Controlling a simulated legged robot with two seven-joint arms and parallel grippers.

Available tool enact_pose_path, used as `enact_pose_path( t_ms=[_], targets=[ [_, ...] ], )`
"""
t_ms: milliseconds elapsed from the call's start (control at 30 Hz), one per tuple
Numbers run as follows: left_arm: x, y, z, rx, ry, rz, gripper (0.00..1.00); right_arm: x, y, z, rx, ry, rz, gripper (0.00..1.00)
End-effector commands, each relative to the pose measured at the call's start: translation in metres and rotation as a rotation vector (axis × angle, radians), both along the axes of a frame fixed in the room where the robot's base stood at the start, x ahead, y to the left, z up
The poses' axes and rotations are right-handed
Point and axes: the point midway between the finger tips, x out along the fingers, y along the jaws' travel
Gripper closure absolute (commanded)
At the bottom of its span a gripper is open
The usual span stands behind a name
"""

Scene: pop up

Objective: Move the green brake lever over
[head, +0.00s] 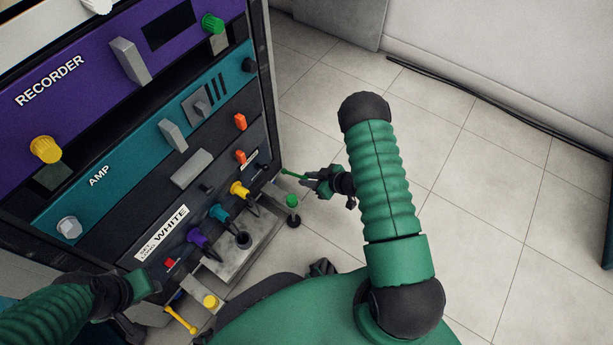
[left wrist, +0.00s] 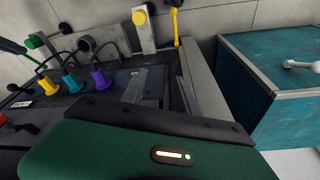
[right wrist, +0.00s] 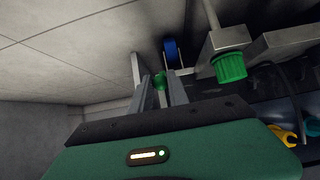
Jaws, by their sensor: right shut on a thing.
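The green brake lever (head: 291,174) is a thin green bar at the lower right corner of the rack cart, beside a green knob (head: 292,201). My right gripper (head: 310,180) is shut on the lever's outer end. In the right wrist view the lever's green end (right wrist: 160,81) shows between the two fingers, with the rest of it hidden. The green knob (right wrist: 229,67) is to the right there. My left gripper (left wrist: 165,90) is open and empty near the cart's front left; its fingers are mostly hidden in the head view.
The rack (head: 185,135) stands left, with purple, teal and black panels. Colored plugs (head: 219,213) stick out low on its front. A yellow lever (head: 180,319) and yellow knob (head: 210,301) are at the near corner. A blue caster wheel (right wrist: 170,48) is below.

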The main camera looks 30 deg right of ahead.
Motion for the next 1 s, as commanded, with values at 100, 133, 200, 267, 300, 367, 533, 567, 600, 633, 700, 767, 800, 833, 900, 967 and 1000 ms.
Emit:
enact_pose_path(
  t_ms=[100,133,200,267,300,367,533,567,600,633,700,767,800,833,900,967,1000],
  targets=[
    [0.000,0.000,0.000,0.000,0.000,0.000,0.64,-0.002,-0.001,-0.001,-0.002,0.005,-0.001,1.00],
    [0.000,0.000,0.000,0.000,0.000,0.000,0.64,-0.002,-0.001,-0.001,-0.002,0.005,-0.001,1.00],
    [0.000,0.000,0.000,0.000,0.000,0.000,0.64,-0.002,-0.001,-0.001,-0.002,0.005,-0.001,1.00],
    [0.000,0.000,0.000,0.000,0.000,0.000,0.64,-0.002,-0.001,-0.001,-0.002,0.005,-0.001,1.00],
    [0.000,0.000,-0.001,0.000,0.000,0.000,0.64,-0.002,-0.001,-0.002,-0.002,0.005,-0.001,1.00],
    [0.000,0.000,-0.003,0.000,0.000,0.000,0.64,-0.003,-0.001,-0.005,-0.002,0.005,-0.001,1.00],
    [0.000,0.000,-0.010,0.000,0.000,0.000,0.64,-0.005,-0.003,-0.017,-0.002,0.005,-0.003,1.00],
    [0.000,0.000,-0.011,0.000,0.000,0.000,0.64,-0.006,-0.003,-0.019,-0.002,0.005,-0.003,1.00],
    [0.000,0.000,-0.013,0.000,0.000,0.000,0.64,-0.006,-0.003,-0.022,-0.002,0.004,-0.002,1.00],
    [0.000,0.000,-0.014,0.000,0.000,0.000,0.64,-0.007,-0.003,-0.024,-0.002,0.004,-0.002,1.00],
    [0.000,0.000,-0.017,0.000,0.000,0.000,0.64,-0.007,-0.004,-0.028,-0.002,0.004,-0.002,1.00],
    [0.000,0.000,-0.018,0.000,0.000,0.000,0.64,-0.008,-0.004,-0.030,-0.002,0.002,-0.002,1.00],
    [0.000,0.000,-0.018,0.000,0.000,0.000,0.64,-0.008,-0.004,-0.030,-0.002,0.002,-0.002,1.00],
    [0.000,0.000,-0.017,0.000,0.000,0.000,0.64,-0.008,-0.004,-0.030,-0.002,0.002,-0.002,1.00],
    [0.000,0.000,-0.017,0.000,0.000,0.000,0.64,-0.008,-0.004,-0.029,-0.002,0.002,-0.002,1.00],
    [0.000,0.000,-0.017,0.000,0.000,0.000,0.64,-0.008,-0.004,-0.029,-0.002,0.002,-0.002,1.00],
    [0.000,0.000,-0.017,0.000,0.000,0.000,0.64,-0.008,-0.004,-0.029,-0.002,0.002,-0.002,1.00]
  ],
)
